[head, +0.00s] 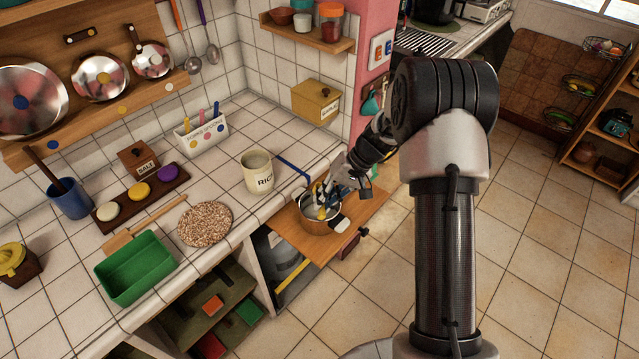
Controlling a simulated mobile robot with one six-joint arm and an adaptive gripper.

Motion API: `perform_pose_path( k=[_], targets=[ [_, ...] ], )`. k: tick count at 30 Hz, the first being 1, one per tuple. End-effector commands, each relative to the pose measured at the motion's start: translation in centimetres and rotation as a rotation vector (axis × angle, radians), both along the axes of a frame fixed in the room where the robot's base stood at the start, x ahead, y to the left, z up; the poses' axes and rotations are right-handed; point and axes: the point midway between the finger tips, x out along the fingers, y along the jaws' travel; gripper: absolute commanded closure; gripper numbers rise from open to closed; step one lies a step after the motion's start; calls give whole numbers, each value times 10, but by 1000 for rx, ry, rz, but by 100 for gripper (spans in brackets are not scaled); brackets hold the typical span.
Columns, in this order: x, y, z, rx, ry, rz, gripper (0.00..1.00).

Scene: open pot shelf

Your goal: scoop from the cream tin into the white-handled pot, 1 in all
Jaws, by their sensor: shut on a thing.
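The cream tin (256,181), labelled RICE, stands upright on the tiled counter near its right edge. The pot (313,227) is on a wooden pull-out board below the counter edge; a white handle (342,222) shows at its right. My gripper (323,204) is down at the pot, over its mouth, right of the tin and apart from it. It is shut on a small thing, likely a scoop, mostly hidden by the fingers. Yellow and blue bits show there. The pot's contents and the inside of the tin cannot be made out.
A blue strip (293,170) lies by the counter edge between tin and gripper. A spoon holder (203,140), a round speckled mat (205,223) and a green tray (145,270) are on the counter.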

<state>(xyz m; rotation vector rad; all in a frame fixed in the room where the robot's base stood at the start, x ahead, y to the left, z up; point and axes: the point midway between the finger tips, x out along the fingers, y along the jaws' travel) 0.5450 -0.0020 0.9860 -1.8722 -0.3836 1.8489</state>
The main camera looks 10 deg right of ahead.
Motion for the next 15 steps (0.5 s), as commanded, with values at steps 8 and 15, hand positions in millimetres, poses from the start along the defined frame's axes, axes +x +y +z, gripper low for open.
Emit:
perform_pose_path(
  k=[8, 15],
  targets=[
    [-1, 1, 7, -155, 27, 4, 100],
    [-1, 1, 9, -269, 44, 4, 100]
  ],
)
